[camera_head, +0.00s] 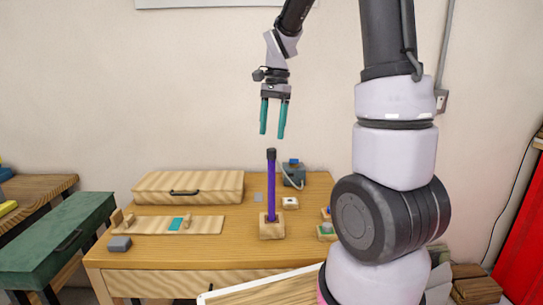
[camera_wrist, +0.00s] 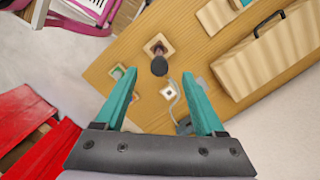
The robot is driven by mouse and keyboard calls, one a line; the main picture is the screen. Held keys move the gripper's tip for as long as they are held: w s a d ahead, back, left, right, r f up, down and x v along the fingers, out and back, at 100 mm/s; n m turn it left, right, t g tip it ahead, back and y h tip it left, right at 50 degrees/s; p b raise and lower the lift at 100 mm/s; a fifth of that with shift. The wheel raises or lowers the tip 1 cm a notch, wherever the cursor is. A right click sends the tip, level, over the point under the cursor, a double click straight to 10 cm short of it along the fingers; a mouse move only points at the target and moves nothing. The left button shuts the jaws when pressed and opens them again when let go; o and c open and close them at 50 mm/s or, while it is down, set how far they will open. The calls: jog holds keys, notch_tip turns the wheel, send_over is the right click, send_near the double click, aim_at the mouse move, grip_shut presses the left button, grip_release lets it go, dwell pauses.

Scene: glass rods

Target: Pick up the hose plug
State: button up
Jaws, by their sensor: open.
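My gripper (camera_head: 272,135) is open and empty, pointing down above the black-capped top of an upright purple rod. It also shows in the wrist view (camera_wrist: 158,76), its teal fingers spread apart. A small grey device (camera_head: 293,173) with a blue top stands at the back of the table, with a thin pale hose (camera_head: 299,183) curving from it. In the wrist view the hose (camera_wrist: 176,103) runs toward a small pale square block (camera_wrist: 168,92) with a dark centre. That block, possibly holding the hose plug, also shows in the head view (camera_head: 290,202). I cannot make out the plug clearly.
The purple rod (camera_head: 271,187) stands in a wooden block (camera_head: 272,229), close to the pale block. A wooden case (camera_head: 188,187) and a long board (camera_head: 150,225) lie to the left. My arm hides the table's right end.

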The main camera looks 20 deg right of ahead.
aim_at(272, 149)
jog(key=shift+f, duration=3.5)
grip_shut()
